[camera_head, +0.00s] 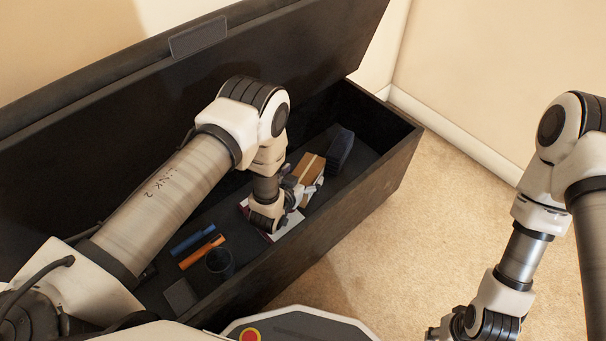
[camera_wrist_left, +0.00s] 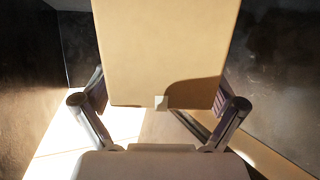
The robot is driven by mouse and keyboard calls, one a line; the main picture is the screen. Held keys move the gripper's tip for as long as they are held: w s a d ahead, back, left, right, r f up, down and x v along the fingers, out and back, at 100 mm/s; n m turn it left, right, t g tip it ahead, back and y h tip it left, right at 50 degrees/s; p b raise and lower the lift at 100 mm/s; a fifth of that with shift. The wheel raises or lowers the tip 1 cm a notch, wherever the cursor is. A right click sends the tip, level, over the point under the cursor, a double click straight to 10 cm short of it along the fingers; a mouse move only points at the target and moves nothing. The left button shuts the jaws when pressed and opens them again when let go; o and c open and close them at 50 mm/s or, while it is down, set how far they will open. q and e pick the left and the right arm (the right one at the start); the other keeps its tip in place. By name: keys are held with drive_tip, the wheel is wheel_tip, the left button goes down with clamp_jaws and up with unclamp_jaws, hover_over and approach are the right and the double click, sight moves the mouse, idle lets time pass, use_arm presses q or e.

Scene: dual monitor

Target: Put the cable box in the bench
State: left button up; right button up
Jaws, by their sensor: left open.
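The cable box, a brown cardboard box (camera_head: 310,170), is inside the open dark bench (camera_head: 340,222), toward its right end. It also fills the upper middle of the left wrist view (camera_wrist_left: 168,50). My left gripper (camera_head: 297,191) reaches down into the bench beside the box. In the left wrist view my left gripper (camera_wrist_left: 160,98) is open, with one finger on each side of the box's near end. I cannot tell whether the fingers touch it. My left wrist hides part of the box's surroundings.
The bench lid (camera_head: 250,65) stands raised behind. Inside are a dark blue item (camera_head: 340,150), a blue item (camera_head: 192,243), an orange item (camera_head: 202,252), a dark cup (camera_head: 219,262) and a flat dark item (camera_head: 180,295). Carpet (camera_head: 400,255) is clear to the right.

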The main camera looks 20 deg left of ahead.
use_arm(q)
drive_tip(key=shift+r, duration=0.35)
drive_tip(key=p+v, duration=0.5)
drive_tip(key=v, duration=0.7)
drive_tip(key=shift+p, duration=0.3)
